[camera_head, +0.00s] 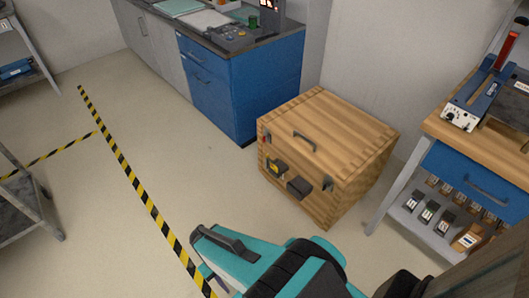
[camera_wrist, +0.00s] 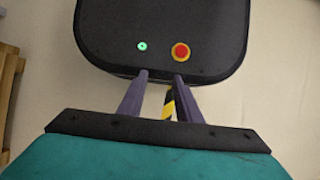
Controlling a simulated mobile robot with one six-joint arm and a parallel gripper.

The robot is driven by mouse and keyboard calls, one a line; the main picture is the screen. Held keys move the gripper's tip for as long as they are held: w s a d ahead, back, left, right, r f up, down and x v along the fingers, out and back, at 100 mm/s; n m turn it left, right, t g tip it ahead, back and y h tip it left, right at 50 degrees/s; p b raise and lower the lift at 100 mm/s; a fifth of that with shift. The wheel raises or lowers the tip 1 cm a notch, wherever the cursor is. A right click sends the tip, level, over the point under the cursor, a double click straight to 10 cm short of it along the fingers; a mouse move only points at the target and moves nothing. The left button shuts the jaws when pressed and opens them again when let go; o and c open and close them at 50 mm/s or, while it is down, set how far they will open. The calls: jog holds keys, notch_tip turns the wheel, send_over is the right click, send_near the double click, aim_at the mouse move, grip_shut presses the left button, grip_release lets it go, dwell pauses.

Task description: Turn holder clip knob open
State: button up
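A wooden chest (camera_head: 345,130) stands on the floor against the wall in the head view. Its front carries dark metal fittings: a latch with a yellow part (camera_head: 276,168), a dark block (camera_head: 299,187) and a small clip (camera_head: 328,183) at the right. I cannot tell which of them, if any, is the holder clip knob. My gripper (camera_wrist: 161,76) shows in the wrist view with its two fingers apart and nothing between them. My teal arm is at the bottom of the head view, apart from the chest.
A blue drawer cabinet (camera_head: 215,80) stands left of the chest. A wooden-topped bench (camera_head: 485,140) with shelved small containers is at the right. A grey cart (camera_head: 22,205) is at the left edge. Floor with striped tape (camera_head: 130,176) is clear between.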

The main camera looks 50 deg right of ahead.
jog(key=shift+o, duration=0.5)
jog(key=w+d+f+m+t+b, duration=0.1)
jog(key=w+d+f+t+b, duration=0.3)
jog(key=w, duration=0.4)
jog(key=w+d+f+m+t+b, duration=0.1)
jog(key=w+d+f+t+b, duration=0.1)
jog(key=w+d+f+b, duration=0.45)
jog(key=w+d+m+t+h+b, duration=0.2)
jog(key=w+d+t+b, duration=0.7)
jog(key=w, duration=0.5)
jog(key=w+d+r+m+t+h+b, duration=0.1)
jog(key=w+d+r+h+b, duration=0.2)
jog(key=d, duration=0.5)
jog(key=w+d+r+m+t+h+b, duration=0.15)
jog(key=d+b, duration=0.25)
jog(key=d, duration=0.5)
jog(key=s+d+r+m+h+b, duration=0.1)
jog(key=s+d+r+h+b, duration=0.1)
jog(key=d, duration=0.4)
jog(key=s+d+r+m+h+b, duration=0.2)
jog(key=s+d+r+h+b, duration=0.1)
jog(key=d+r+h+b, duration=0.1)
jog(key=shift+s+d+r+h, duration=0.35)
jog(key=shift+d+r+h, duration=0.3)
jog(key=shift+d, duration=0.45)
